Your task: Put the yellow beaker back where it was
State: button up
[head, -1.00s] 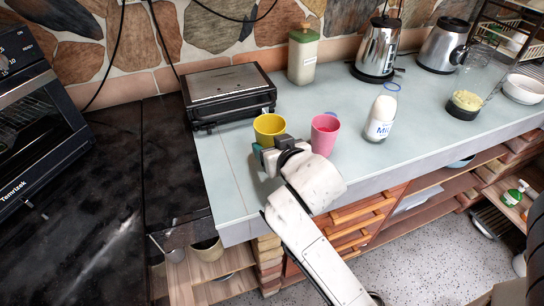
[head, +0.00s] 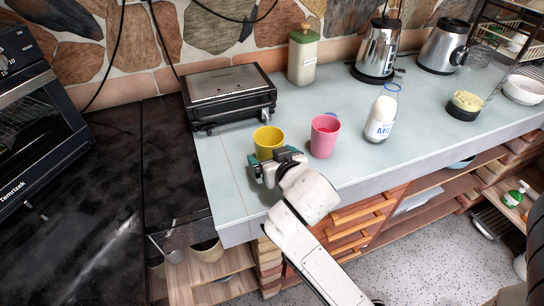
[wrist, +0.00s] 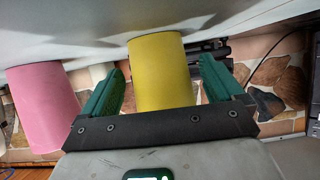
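The yellow beaker (head: 268,141) stands upright on the pale counter, left of the pink beaker (head: 325,136) and in front of the black grill. My gripper (head: 271,157) is at its near side and hides its lower part in the head view. In the wrist view, which sees the counter at the top, the yellow beaker (wrist: 162,75) is between the green fingers of my gripper (wrist: 160,62). A gap shows on each side, so the gripper is open around it. The pink beaker (wrist: 45,105) is outside the fingers at the left.
The black grill (head: 232,95) stands behind the yellow beaker. A milk bottle (head: 381,118) stands right of the pink beaker, with a green-lidded jar (head: 302,55) and steel kettle (head: 379,50) behind. The counter (head: 222,178) is clear at its front left corner.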

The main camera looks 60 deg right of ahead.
jog(key=shift+r, duration=0.1)
jog(key=shift+s+r, duration=0.1)
jog(key=v, duration=1)
jog(key=shift+s+a+r, duration=0.1)
jog(key=shift+a+r, duration=0.05)
jog(key=shift+r, duration=0.05)
jog(key=shift+s+a+r+p, duration=0.2)
jog(key=shift+s+a+p, duration=0.15)
jog(key=shift+s, duration=0.15)
